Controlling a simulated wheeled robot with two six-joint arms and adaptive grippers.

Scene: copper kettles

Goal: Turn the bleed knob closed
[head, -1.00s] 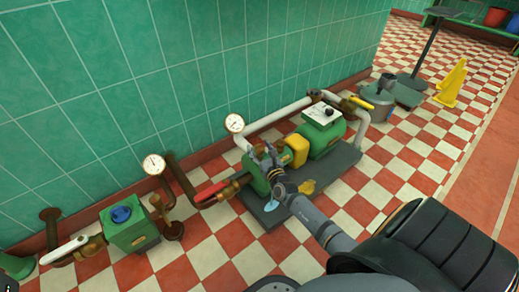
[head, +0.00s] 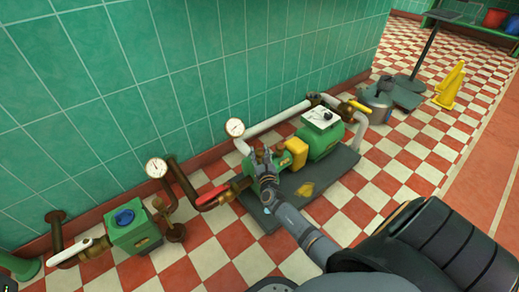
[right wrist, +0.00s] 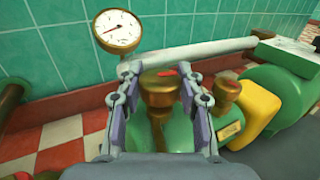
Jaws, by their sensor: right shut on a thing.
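The bleed knob (right wrist: 158,90) seems to be the brass knob with a red mark on top, standing on the green pump body (right wrist: 170,130) in the right wrist view. My right gripper (right wrist: 160,98) has a finger on each side of it and is shut on it. In the head view my right gripper (head: 264,156) is over the green pump (head: 293,150), and its fingers hide the knob. My left gripper is not in view.
A second brass cap (right wrist: 228,92) and a yellow block (right wrist: 262,107) stand close right of the gripper. A white gauge (right wrist: 117,32) and pale pipe (right wrist: 205,46) are behind. A red-handled valve (head: 212,195) is left of the pump. Checkered floor in front is clear.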

